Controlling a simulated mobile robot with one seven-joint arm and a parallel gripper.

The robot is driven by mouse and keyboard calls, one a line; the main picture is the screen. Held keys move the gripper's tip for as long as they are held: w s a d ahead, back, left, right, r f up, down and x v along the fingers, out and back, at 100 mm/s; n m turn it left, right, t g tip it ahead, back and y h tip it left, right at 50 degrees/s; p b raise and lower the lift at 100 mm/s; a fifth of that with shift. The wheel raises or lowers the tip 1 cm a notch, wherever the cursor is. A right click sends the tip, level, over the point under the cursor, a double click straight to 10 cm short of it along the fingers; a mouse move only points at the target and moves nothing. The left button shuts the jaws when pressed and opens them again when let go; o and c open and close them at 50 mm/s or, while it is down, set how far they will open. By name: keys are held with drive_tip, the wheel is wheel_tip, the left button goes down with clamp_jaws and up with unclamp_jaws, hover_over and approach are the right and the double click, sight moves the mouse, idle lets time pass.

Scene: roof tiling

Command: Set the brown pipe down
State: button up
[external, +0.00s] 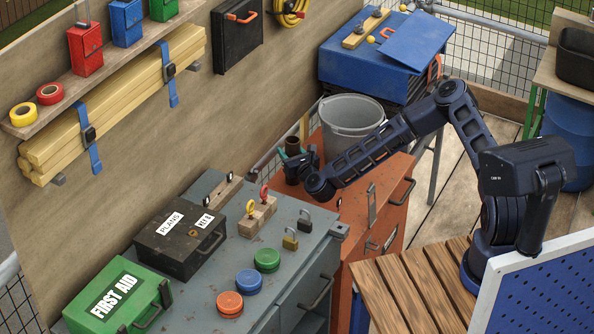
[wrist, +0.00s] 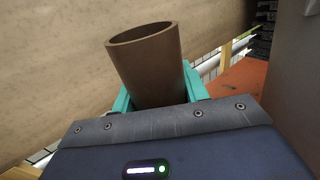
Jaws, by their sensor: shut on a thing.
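The brown pipe (wrist: 148,68) is a hollow round tube, its open end up and leaning a little left in the wrist view. My gripper (wrist: 158,95) has its teal fingers shut on the pipe, one on each side. In the external view my gripper (external: 297,162) is at the back left of the orange cabinet (external: 343,186), in front of the grey bucket. The pipe is small and mostly covered by the gripper there. Its lower end is hidden, so I cannot tell whether it touches the cabinet top.
The grey bucket (external: 352,118) stands just behind my gripper. The plywood wall (external: 200,120) rises close on the left. A grey cabinet (external: 213,268) in front carries a black box (external: 180,241), padlocks and coloured tins. A blue chest (external: 372,67) stands at the back.

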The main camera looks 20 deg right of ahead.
drive_tip(key=shift+f, duration=0.15)
drive_tip(key=o, duration=1)
